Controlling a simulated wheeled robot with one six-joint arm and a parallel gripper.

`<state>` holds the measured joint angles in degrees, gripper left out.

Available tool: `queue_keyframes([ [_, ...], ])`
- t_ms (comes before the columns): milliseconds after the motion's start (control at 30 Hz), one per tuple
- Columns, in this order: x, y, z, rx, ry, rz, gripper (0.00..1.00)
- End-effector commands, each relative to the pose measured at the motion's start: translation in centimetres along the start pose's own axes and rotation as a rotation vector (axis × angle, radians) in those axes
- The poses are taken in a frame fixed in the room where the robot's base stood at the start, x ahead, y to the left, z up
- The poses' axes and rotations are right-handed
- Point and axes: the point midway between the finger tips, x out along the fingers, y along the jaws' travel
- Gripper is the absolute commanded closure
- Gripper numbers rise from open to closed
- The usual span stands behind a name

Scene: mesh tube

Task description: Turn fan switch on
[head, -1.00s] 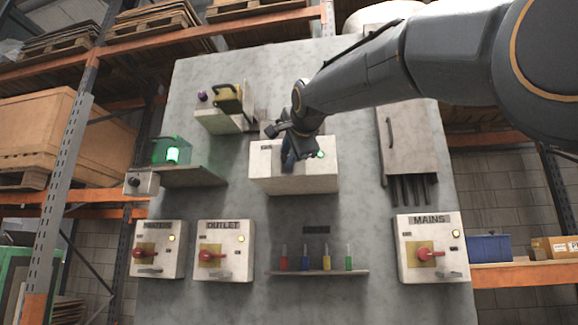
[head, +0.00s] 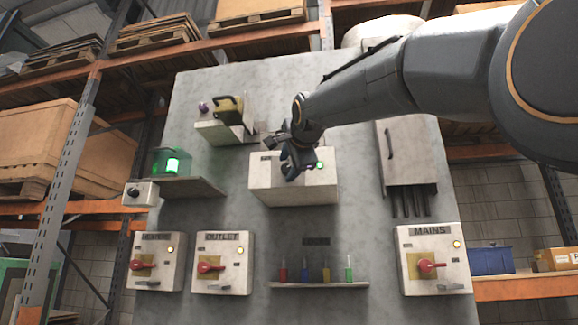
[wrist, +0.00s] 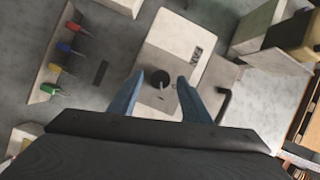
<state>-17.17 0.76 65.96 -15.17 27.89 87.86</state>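The fan switch box (head: 318,190) is a pale box in the middle of the grey board, with a small green lamp (head: 320,165) at its right. In the wrist view the box (wrist: 185,35) bears a dark label that seems to read FAN. A round black knob (wrist: 160,78) sits on its grey plate. My gripper (wrist: 157,88) is open, its blue fingers on either side of the knob in that view, with gaps to both. I cannot tell if the fingertips reach the knob's depth. In the head view my gripper (head: 290,172) is in front of the box and hides the knob.
Switch boxes with red handles sit lower: OUTLET (head: 224,262), one left of it, and MAINS (head: 434,258). A small shelf (head: 318,285) holds several coloured screwdrivers. A grey cabinet (head: 408,150) is right of the fan box; a ledge (head: 195,187) with a green lamp is left.

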Motion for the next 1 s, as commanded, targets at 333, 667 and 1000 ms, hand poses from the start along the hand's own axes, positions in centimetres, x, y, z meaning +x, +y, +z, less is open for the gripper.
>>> queue_keyframes([
  [333,-2.9,0.0,0.0,0.0,0.001,-0.003,0.56],
  [667,-7.3,0.0,0.0,0.0,-0.001,-0.002,0.56],
  [1000,-7.8,0.0,0.0,0.0,0.0,0.0,0.56],
])
